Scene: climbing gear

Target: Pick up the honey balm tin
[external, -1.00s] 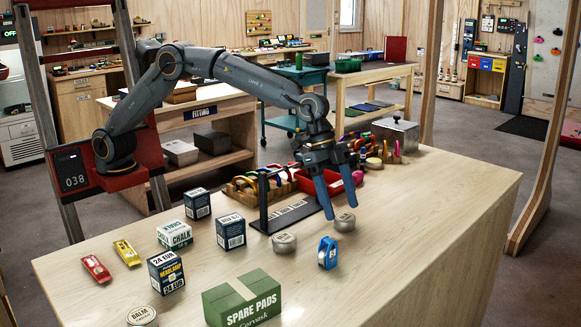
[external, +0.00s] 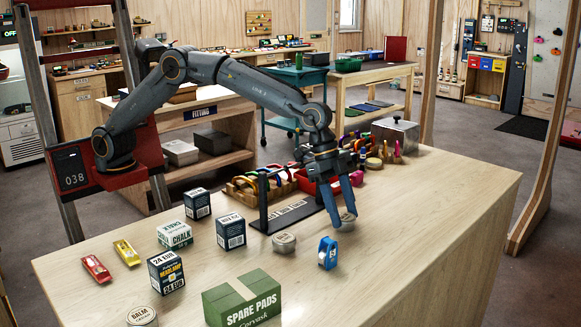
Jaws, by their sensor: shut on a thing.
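My gripper (external: 344,219) points down at the tabletop, right of the dark stand, with its fingers shut on a small round metal tin (external: 347,225). The fingers hide part of that tin, and its label cannot be read. A second, similar tin (external: 284,243) stands to the left, its label too small to read. A third round tin (external: 141,317), with "BALM" on its lid, is at the front left edge of the picture. I cannot tell from the labels which tin is the honey one.
A blue tape-like item (external: 327,253) stands close in front of the gripper. The dark stand (external: 290,214) is just left. A red bin (external: 313,184) and climbing gear lie behind. Boxes, including green spare pads (external: 243,301), fill the left. The table's right side (external: 440,205) is clear.

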